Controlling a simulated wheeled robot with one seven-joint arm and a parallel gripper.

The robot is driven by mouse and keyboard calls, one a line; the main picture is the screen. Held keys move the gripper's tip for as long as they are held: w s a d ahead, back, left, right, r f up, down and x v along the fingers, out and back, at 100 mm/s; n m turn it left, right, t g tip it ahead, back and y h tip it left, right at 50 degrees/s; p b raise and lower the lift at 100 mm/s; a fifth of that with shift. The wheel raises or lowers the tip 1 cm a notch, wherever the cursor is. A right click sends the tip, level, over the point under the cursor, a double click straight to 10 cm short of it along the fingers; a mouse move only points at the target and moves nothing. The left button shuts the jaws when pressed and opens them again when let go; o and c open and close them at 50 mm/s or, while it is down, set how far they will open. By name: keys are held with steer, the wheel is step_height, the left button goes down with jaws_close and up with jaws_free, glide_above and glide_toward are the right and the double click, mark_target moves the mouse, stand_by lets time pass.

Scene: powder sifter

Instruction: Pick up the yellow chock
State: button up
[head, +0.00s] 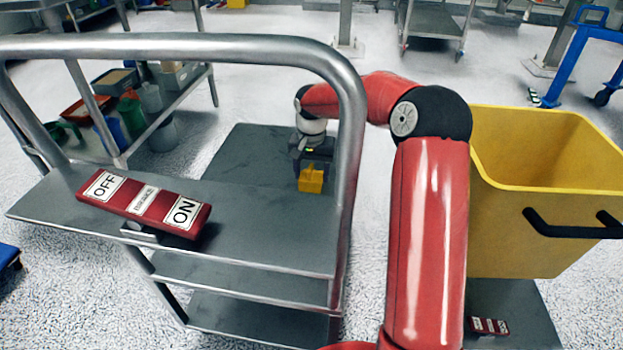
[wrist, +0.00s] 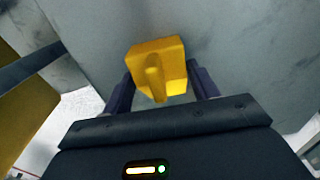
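In the wrist view the chock (wrist: 158,66) shows a raised ridge facing me and sits at the fingertips. My gripper (head: 312,166) points down over it, and its dark fingers are spread wide. In the wrist view my gripper (wrist: 161,80) has one finger on each side of the chock. Firm contact cannot be made out. The chock's underside is hidden.
A metal cart (head: 250,225) with a tall tube handle stands in front, with a red OFF/ON switch bar (head: 143,203) on it. A large yellow bin (head: 520,235) stands at right. A shelf rack (head: 165,112) with containers is at left.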

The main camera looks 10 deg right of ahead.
steer(key=c, duration=0.7)
steer(key=shift+o, duration=0.2)
steer(key=shift+r, duration=0.1)
